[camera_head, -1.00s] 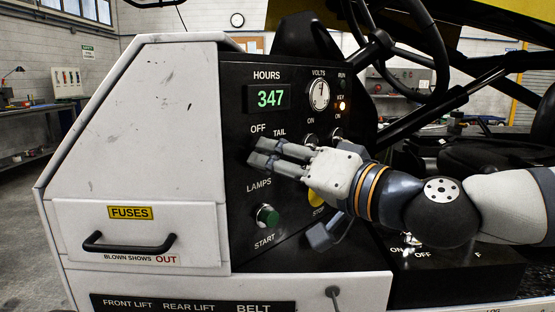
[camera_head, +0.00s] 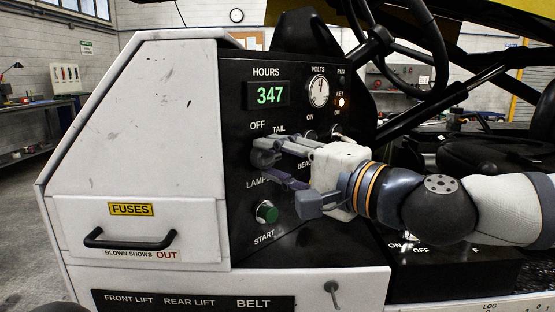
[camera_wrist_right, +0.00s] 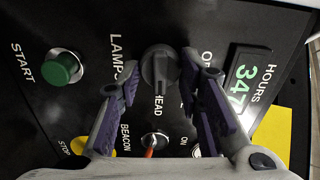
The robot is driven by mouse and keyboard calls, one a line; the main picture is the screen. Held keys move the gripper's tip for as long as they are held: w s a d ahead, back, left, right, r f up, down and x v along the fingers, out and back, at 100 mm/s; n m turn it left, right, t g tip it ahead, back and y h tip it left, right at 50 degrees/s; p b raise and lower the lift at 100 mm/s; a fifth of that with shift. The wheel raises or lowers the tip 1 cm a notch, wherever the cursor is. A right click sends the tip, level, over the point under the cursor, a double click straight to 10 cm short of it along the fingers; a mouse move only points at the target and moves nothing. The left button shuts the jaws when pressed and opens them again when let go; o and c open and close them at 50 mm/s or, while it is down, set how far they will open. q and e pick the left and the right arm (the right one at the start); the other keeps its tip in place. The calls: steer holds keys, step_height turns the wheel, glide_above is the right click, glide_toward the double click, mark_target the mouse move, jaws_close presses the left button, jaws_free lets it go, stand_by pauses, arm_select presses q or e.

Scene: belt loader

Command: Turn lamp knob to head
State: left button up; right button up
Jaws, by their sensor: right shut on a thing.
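The lamp knob (camera_wrist_right: 159,66) is a dark round knob with a raised ridge, above the LAMPS label on the black panel in the head view. In the right wrist view its ridge runs up and down, in line with the HEAD label (camera_wrist_right: 158,106) below it. My right gripper (camera_head: 262,166) reaches in from the right and covers the knob in the head view. Its fingers (camera_wrist_right: 158,84) stand on either side of the knob and are shut on it.
A green START button (camera_head: 267,212) sits below the lamp knob. The beacon switch (camera_wrist_right: 153,142) is close beside the fingers. The hours display (camera_head: 269,95) and volts gauge (camera_head: 318,91) are above. A fuse drawer (camera_head: 136,232) with a black handle is at left.

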steer(key=shift+m, duration=0.5)
steer(key=o, duration=1.2)
steer(key=shift+c, duration=0.2)
steer(key=v, duration=1.2)
